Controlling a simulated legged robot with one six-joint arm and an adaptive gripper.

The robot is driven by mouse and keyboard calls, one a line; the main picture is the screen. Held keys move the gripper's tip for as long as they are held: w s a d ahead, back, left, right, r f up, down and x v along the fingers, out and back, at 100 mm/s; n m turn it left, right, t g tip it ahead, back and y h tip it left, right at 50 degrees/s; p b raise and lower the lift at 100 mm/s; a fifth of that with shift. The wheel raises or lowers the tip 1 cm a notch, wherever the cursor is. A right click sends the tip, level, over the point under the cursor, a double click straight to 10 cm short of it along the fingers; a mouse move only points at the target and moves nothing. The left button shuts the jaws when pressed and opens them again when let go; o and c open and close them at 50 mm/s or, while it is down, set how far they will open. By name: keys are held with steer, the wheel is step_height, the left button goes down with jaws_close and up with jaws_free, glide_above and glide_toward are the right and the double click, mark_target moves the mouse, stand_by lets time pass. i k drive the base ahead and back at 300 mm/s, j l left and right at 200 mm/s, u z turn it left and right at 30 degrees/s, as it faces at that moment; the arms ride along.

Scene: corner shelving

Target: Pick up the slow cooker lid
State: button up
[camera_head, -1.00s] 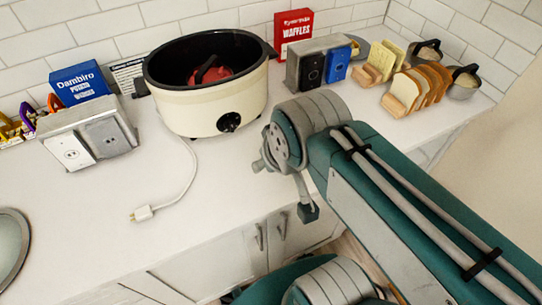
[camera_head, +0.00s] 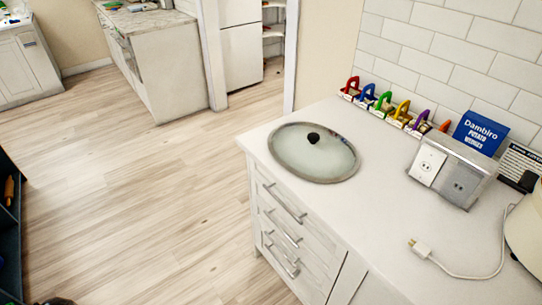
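The slow cooker lid (camera_head: 314,158) is an oval of greyish glass with a metal rim and a black knob on top. It lies flat, knob up, on the white countertop (camera_head: 365,208) near its left end. A small part of the cream slow cooker (camera_head: 527,228) shows at the right edge, cut off by the frame. My gripper is not in view, so its state and its distance from the lid cannot be seen.
Several coloured clips (camera_head: 384,103) stand in a row along the tiled wall behind the lid. A metal outlet box (camera_head: 452,170), a blue potato wedges box (camera_head: 480,133) and a white power cord (camera_head: 465,274) are to the right. Open wooden floor (camera_head: 140,190) lies left of the drawers (camera_head: 285,235).

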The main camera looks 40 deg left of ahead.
mark_target(313, 151)
steer(key=k+j+u, duration=0.1)
steer(key=j+u, duration=0.2)
steer(key=u, duration=0.2)
steer(key=k+j+u, duration=0.1)
steer(key=j+u, duration=0.2)
steer(key=u, duration=0.2)
